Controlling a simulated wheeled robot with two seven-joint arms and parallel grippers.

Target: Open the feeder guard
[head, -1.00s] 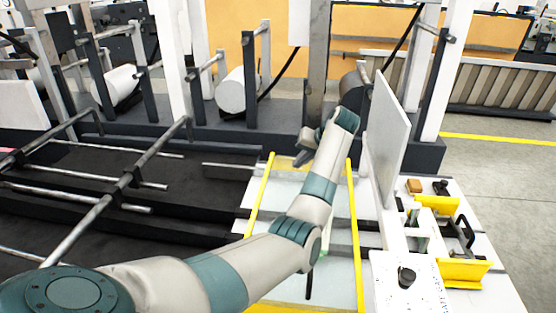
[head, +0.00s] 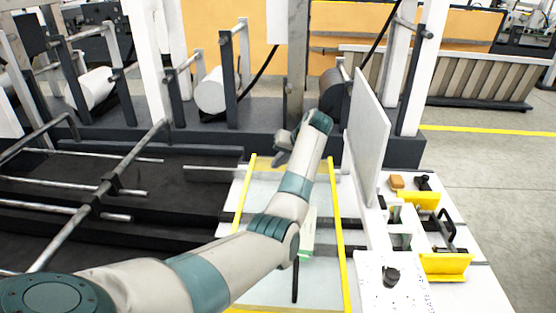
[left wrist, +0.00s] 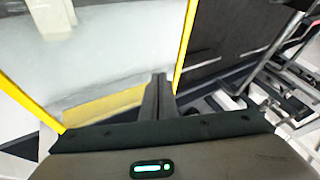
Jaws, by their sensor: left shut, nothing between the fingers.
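The feeder guard shows in the head view as a clear panel with a yellow frame (head: 338,220), lying over the pale feeder bed. Its far yellow edge is partly hidden by my left arm. My left gripper (head: 281,150) is at that far edge, shut and empty. In the left wrist view the closed fingers (left wrist: 158,92) lie beside the broad yellow strip (left wrist: 103,104) of the guard, with a yellow side bar (left wrist: 187,42) just beyond. I cannot tell whether they touch it. My right gripper is out of view.
A white upright plate (head: 368,135) stands right of the guard. Further right is a white side table with yellow brackets (head: 445,264) and a black knob (head: 391,276). Metal rods (head: 100,200) cross the dark bed at left. Open floor lies at far right.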

